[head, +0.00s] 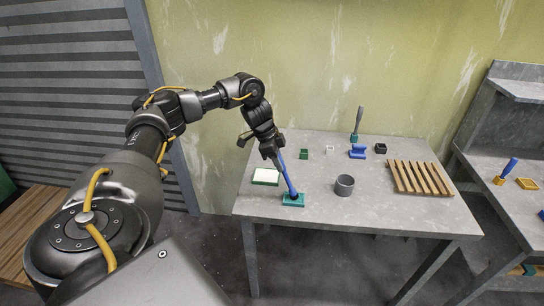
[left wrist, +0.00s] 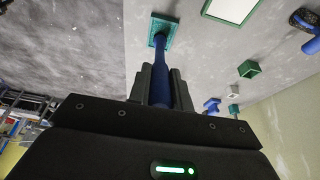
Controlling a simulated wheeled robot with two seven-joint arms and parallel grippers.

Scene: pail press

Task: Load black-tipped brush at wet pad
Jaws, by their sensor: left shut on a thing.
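My left gripper (head: 275,157) is shut on the handle of a blue brush (head: 287,176). The brush leans slightly, with its dark lower end at a teal square block (head: 293,201) near the table's front left edge. In the left wrist view the brush handle (left wrist: 161,88) runs from between my fingers to the teal block (left wrist: 171,22). I cannot tell whether the tip touches the block or stands just above it. A white pad in a green frame (head: 265,176) lies behind and left of the block. Neither is clearly marked as the wet pad. My right gripper is not in view.
A grey cup (head: 344,186) stands right of the block. A wooden slatted rack (head: 419,178) lies at the table's right. Along the back are a small green box (head: 304,154), a blue piece (head: 357,152), a black box (head: 380,148) and an upright grey-handled tool (head: 358,123).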

